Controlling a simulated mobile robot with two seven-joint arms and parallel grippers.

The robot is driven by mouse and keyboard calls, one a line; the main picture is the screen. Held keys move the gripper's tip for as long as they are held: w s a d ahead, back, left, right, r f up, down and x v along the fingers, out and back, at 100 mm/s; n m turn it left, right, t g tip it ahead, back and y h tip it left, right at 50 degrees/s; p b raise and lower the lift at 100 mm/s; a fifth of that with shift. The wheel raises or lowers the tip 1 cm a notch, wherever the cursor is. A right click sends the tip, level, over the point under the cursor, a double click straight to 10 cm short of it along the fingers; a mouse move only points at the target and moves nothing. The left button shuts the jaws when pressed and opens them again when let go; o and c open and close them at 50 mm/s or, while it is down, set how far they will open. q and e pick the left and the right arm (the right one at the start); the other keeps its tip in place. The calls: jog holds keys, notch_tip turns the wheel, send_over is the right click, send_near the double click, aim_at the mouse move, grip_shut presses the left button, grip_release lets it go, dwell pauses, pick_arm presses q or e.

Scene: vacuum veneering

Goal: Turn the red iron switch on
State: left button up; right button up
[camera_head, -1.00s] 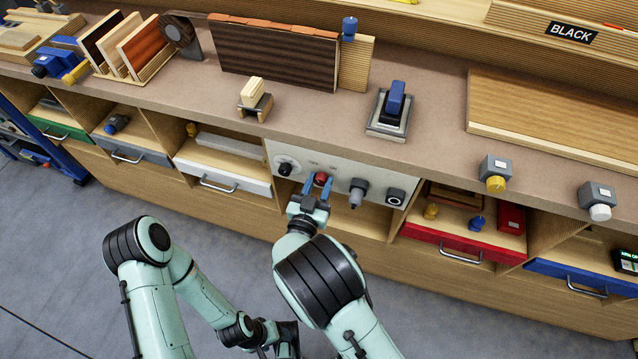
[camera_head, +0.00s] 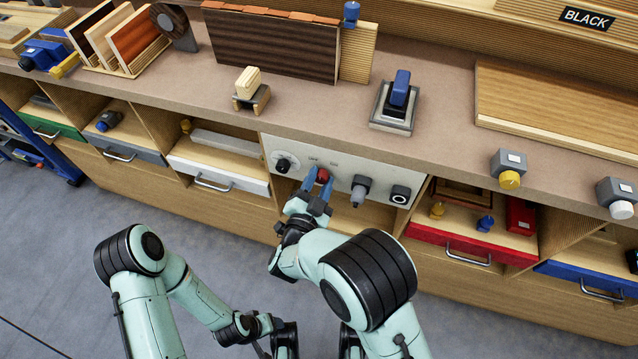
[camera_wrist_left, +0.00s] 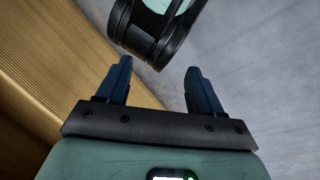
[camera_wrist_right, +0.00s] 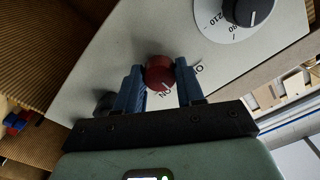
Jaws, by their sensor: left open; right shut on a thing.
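The red iron switch (camera_head: 323,175) is a round red knob on the pale control panel (camera_head: 341,179) below the worktop. My right gripper (camera_head: 317,182) has its blue fingers on either side of the knob and is shut on it. In the right wrist view the knob (camera_wrist_right: 159,73) sits between the fingertips, with a white mark toward its lower edge, near the letters "ON". Another label beside it is partly hidden by a finger. My left gripper (camera_wrist_left: 158,68) is open and empty, low in front of the cabinet.
A dark dial (camera_head: 284,164) is left of the switch; a grey knob (camera_head: 359,189) and a black round button (camera_head: 400,194) are right of it. Open shelves and drawers flank the panel, including a red drawer (camera_head: 455,246).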

aim_at(319, 180)
jog(key=m+b, duration=0.2)
jog(key=m, duration=0.1)
jog(key=shift+f+m+b, duration=0.15)
jog(key=shift+m+b, duration=0.15)
jog(key=shift+m, duration=0.1)
jog(key=shift+m+b, duration=0.4)
jog(key=shift+m, duration=0.3)
pick_arm(q)
jog(key=w+a+f+t+y, duration=0.1)
jog(key=w+a+f, duration=0.2)
jog(key=w+f, duration=0.1)
jog(key=shift+w+f, duration=0.4)
jog(key=shift+w, duration=0.05)
pick_arm(e)
jog(key=o, duration=1)
jog(key=shift+o, duration=0.2)
jog(key=v, duration=0.3)
jog(key=shift+a+r, duration=0.1)
jog(key=shift+r, duration=0.1)
pick_arm(q)
jog(key=shift+s+d+r+p, duration=0.25)
jog(key=shift+r+p, duration=0.1)
jog(key=shift+r, duration=0.2)
jog(key=shift+s+d+r+p, duration=0.25)
jog(key=shift+r+p, duration=0.1)
jog(key=shift+r, duration=0.15)
pick_arm(e)
jog(key=v, duration=1)
jog(key=shift+s, duration=0.2)
